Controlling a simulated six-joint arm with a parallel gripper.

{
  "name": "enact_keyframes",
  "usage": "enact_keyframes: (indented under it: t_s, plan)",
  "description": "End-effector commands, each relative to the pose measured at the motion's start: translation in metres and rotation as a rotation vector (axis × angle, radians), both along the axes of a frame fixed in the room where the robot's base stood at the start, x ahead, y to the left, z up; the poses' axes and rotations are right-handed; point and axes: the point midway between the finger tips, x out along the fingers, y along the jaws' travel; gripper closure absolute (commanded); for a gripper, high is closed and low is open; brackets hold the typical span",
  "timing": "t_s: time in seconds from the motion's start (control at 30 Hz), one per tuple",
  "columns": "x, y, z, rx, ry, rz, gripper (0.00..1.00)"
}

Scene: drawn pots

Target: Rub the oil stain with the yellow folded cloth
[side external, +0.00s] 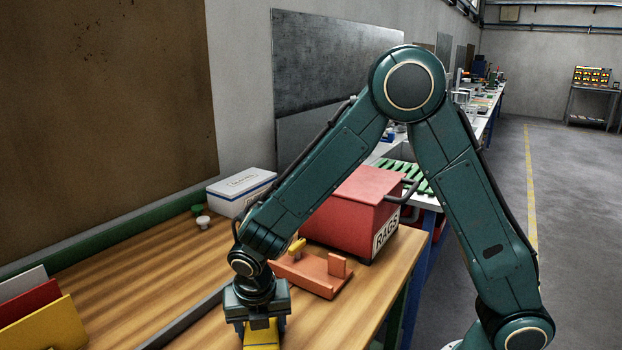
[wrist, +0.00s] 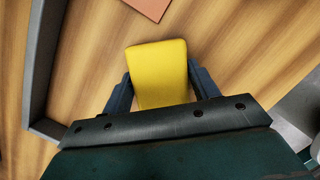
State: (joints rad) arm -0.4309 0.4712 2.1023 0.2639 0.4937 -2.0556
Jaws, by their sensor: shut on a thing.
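The yellow folded cloth (wrist: 158,73) sits between the two fingers of my gripper (wrist: 160,88) in the wrist view. The fingers press on its left and right sides, so my gripper is shut on it. In the side view the yellow cloth (side external: 262,337) shows below my gripper (side external: 261,325) at the bottom edge of the picture, over the wooden bench. I cannot tell whether the cloth touches the bench top. I see no oil stain in either view; my gripper and the cloth hide part of the bench.
A red RAGS box (side external: 357,212) and an orange holder (side external: 313,273) stand to the right on the bench (side external: 125,285). A white box (side external: 241,190) is at the back. A dark raised strip (wrist: 44,65) runs left of the cloth. Coloured panels (side external: 40,318) stand front left.

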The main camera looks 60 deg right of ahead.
Motion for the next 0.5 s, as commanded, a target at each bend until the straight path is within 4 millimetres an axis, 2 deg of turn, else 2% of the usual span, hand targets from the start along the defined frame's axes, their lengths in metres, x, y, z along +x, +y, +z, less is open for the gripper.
enact_keyframes:
  t_s: [0.43,0.5]
  plan:
    - [-0.043,0.001,0.0,0.0,0.005,0.006,0.77]
    - [-0.042,0.002,0.003,0.002,0.002,0.005,0.77]
